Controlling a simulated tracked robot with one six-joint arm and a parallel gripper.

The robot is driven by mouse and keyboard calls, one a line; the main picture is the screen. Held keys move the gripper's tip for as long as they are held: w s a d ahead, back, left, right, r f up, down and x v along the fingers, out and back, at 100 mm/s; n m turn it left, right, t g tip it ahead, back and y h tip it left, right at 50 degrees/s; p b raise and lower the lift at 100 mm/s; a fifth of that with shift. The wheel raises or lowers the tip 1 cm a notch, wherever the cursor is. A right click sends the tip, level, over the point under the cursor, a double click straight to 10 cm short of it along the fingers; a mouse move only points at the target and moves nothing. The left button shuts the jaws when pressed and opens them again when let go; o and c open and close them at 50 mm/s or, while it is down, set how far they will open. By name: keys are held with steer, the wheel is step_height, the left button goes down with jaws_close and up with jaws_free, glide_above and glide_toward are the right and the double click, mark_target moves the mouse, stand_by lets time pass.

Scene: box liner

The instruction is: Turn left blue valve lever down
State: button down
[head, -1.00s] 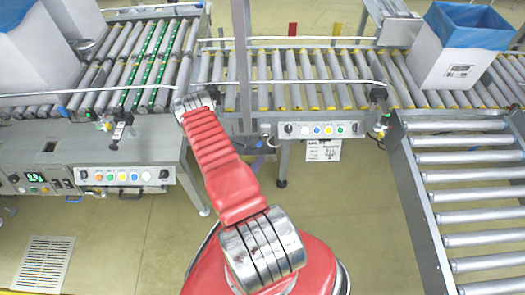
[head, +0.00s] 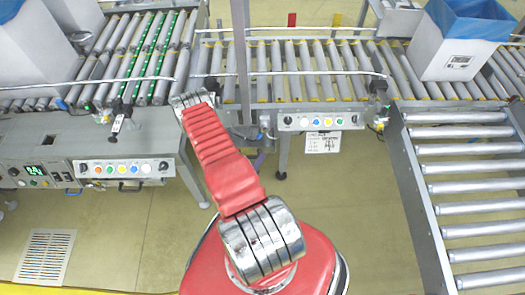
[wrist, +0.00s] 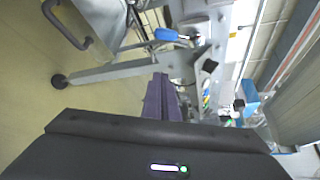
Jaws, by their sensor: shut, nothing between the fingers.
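A small blue lever (head: 62,104) shows at the front edge of the left conveyor in the head view, and it is small there. In the wrist view a blue lever handle (wrist: 166,34) lies roughly level above my gripper, beside a grey metal frame. I cannot tell for sure that both are the same lever. My gripper (wrist: 158,84) has purple fingers, closed together and empty, apart from the blue handle. In the head view my red arm mostly hides it.
A button panel (head: 125,168) sits below the left conveyor, and another panel (head: 313,121) below the middle one. A white box with a blue liner (head: 465,40) stands at the upper right. The roller conveyor (head: 466,185) bounds the right side. Open floor (head: 360,215) lies between.

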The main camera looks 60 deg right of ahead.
steer(key=x, duration=1)
steer(key=shift+w+a+r, duration=0.2)
steer(key=shift+w+r, duration=0.1)
steer(key=shift+w, duration=0.3)
steer(key=shift+w+a+r, duration=0.25)
steer(key=shift+w, duration=0.35)
steer(key=shift+w+a+r, duration=0.2)
steer(key=shift+w+r, duration=0.1)
steer(key=shift+w, duration=0.25)
